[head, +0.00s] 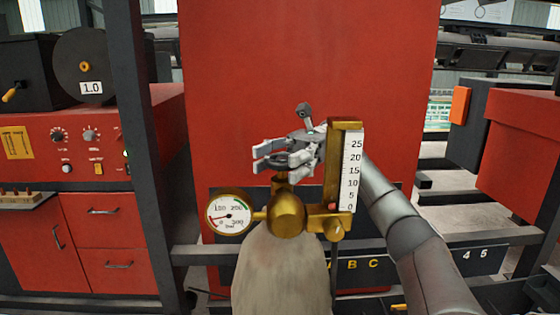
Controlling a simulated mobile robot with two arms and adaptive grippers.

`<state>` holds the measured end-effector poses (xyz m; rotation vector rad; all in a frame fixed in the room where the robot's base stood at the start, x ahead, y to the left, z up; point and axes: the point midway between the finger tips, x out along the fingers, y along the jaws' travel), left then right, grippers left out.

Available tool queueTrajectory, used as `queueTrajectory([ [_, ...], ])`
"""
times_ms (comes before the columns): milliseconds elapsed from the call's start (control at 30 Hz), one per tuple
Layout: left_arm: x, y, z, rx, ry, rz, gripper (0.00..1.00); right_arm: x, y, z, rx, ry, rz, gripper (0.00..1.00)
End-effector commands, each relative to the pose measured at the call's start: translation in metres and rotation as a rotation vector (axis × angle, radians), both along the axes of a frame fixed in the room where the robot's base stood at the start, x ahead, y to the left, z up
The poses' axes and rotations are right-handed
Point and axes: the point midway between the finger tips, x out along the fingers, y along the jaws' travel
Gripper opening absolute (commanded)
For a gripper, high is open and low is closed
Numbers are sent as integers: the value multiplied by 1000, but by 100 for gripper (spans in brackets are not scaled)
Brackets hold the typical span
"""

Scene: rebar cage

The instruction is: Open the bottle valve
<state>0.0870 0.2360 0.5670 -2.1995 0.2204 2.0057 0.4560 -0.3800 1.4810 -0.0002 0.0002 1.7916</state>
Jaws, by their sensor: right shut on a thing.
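A grey gas bottle (281,275) stands upright at the bottom centre, with a brass valve body (286,214) on top. A round pressure gauge (229,213) sits on its left; its needle points to the lower left, near 0. A flow scale (348,170) marked 0 to 25 stands upright on its right, with a small red ball near 0. My right gripper (270,158) is above the brass body, shut on the dark valve knob (281,163). The fingers partly hide the knob, so its turn cannot be told. My left gripper is not in view.
A large red cabinet (300,60) stands right behind the bottle. A dark post (140,150) and a red control panel (70,145) with knobs are on the left. A red box (520,145) is at the right. Dark rails run behind the bottle.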

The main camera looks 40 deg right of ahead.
Motion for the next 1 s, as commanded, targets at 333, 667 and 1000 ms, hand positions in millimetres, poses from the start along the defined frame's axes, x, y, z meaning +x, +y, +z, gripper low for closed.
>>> queueTrajectory([
  [333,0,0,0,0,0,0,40,0,0,1,1,-1,-2,81],
  [667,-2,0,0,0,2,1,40,0,0,1,0,-1,-1,81],
  [1000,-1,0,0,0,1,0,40,0,0,36,2,-5,-1,81],
])
